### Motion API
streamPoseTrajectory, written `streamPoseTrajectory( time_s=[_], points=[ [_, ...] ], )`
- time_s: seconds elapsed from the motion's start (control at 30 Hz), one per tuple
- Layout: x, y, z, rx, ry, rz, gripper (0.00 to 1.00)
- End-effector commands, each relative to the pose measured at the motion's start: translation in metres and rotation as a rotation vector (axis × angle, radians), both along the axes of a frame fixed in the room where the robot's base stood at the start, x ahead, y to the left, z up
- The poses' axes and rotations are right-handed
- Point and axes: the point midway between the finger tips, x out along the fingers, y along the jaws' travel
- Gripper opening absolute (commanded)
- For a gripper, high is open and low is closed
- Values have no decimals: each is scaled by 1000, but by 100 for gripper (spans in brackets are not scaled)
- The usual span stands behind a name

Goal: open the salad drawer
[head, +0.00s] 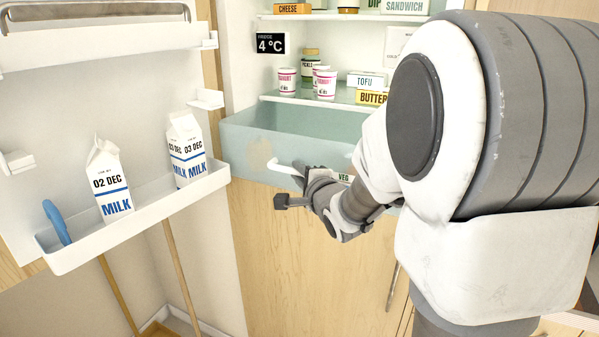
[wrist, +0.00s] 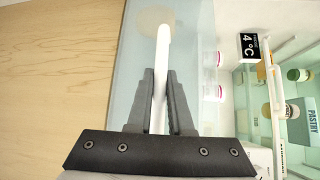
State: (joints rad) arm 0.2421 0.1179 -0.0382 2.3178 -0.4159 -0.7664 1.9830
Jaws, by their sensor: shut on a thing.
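The salad drawer (head: 240,140) is a pale green translucent bin at the bottom of the open fridge, with a VEG label on its front. It stands out from under the shelf, and its inside shows from above. Its white bar handle (head: 278,167) runs across the front. My gripper (head: 300,174) is at the handle, and my arm hides the drawer's right part. In the wrist view the two dark fingers (wrist: 160,100) are shut on the white handle (wrist: 162,60), one on each side of it.
The open fridge door at left has a rack (head: 140,220) with two milk cartons (head: 110,182) and a blue item (head: 57,222). The shelf above the drawer holds yogurt pots (head: 325,85), a tofu box (head: 366,80) and butter (head: 372,98). A wooden cabinet front (head: 300,270) is below.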

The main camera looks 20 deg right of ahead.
Motion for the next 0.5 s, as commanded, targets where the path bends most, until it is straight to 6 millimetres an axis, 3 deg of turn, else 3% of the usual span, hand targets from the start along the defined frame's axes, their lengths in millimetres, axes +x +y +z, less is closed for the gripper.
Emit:
streamPoseTrajectory(
  time_s=[0.47, 0.5],
  points=[
    [-1, 2, 0, -1, 1, 2, 0],
    [-1, 2, 0, -1, 1, 2, 20]
  ],
)
